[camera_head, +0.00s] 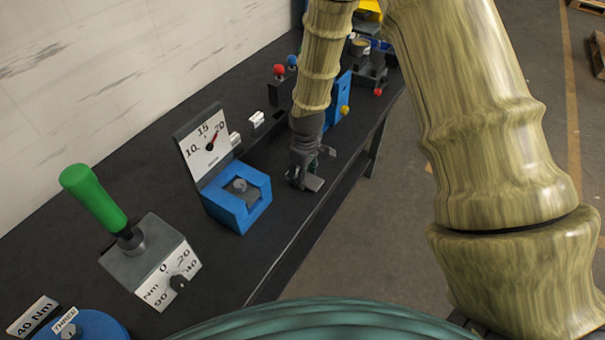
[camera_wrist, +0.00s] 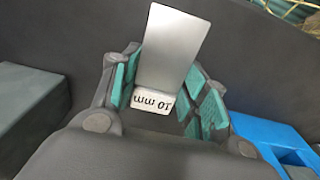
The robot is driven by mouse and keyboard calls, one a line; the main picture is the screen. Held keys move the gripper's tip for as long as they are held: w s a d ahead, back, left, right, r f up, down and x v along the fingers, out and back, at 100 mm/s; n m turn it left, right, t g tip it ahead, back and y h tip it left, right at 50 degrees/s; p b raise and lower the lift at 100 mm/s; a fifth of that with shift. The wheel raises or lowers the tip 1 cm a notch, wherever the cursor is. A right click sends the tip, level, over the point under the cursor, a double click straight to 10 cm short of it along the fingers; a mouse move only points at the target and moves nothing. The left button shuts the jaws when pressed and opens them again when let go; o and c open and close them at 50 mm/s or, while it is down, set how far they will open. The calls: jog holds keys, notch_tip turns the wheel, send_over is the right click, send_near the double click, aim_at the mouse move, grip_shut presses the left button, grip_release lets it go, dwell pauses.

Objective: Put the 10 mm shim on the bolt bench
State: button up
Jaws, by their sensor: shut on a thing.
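The 10 mm shim (camera_wrist: 168,48) is a flat pale grey plate with a white tag reading "10 mm" upside down in the wrist view. My gripper (camera_wrist: 166,85) has its teal pads on both sides of it and is shut on it. In the head view my gripper (camera_head: 306,180) points down, low over the dark bench (camera_head: 270,205), right of the blue gauge block. A grey plate end (camera_head: 314,183) shows at its fingertips. I cannot tell whether the shim touches the bench top. No label marks which part is the bolt bench.
A blue block with a 10-15-20 dial (camera_head: 209,145) stands left of my gripper. A green-handled tool (camera_head: 95,197) on a grey block is nearer. White tags (camera_head: 257,119), red and blue knobs and a blue block (camera_head: 340,98) lie beyond. The bench's front edge is close on the right.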

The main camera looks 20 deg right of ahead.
jog(key=shift+s+f, duration=0.25)
jog(key=shift+f, duration=0.2)
jog(key=o, duration=1.2)
jog(key=shift+f, duration=0.1)
jog(key=shift+o, duration=1.2)
jog(key=shift+f, duration=0.1)
jog(key=shift+w+f, duration=0.1)
jog(key=shift+w, duration=0.05)
jog(key=shift+r, duration=0.2)
jog(key=shift+w+r, duration=0.15)
jog(key=shift+r, duration=0.6)
notch_tip(320, 180, up, 12)
jog(key=b, duration=0.3)
jog(key=shift+s+d, duration=0.2)
jog(key=shift+s, duration=0.1)
jog(key=shift+f, duration=0.1)
